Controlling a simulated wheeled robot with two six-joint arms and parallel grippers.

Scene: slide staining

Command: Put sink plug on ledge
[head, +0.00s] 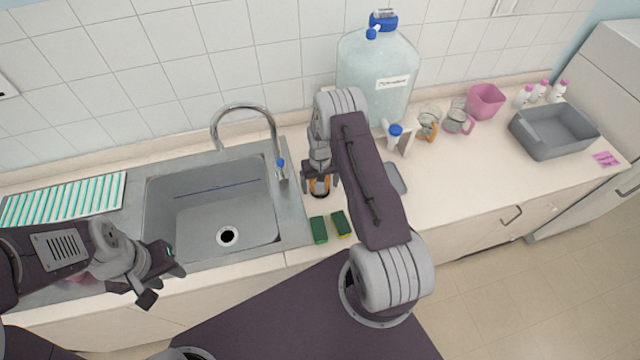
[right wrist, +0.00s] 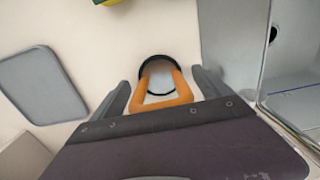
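What looks like the sink plug (right wrist: 160,97), a pale disc with a black rim and an orange loop handle, lies on the counter right of the sink. In the head view its orange part (head: 319,187) shows under my right gripper (head: 320,177), which hides most of it. In the right wrist view my right gripper (right wrist: 161,80) is open, its fingers on either side of the handle with gaps visible. My left gripper (head: 164,283) is open and empty over the sink's front edge. I cannot tell which surface is the ledge.
The steel sink (head: 165,215) has an open drain (head: 227,236) and a curved tap (head: 245,108). Two sponges (head: 330,227) lie in front of the plug. A large water bottle (head: 378,70), mugs (head: 428,122) and a grey basin (head: 553,133) stand right.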

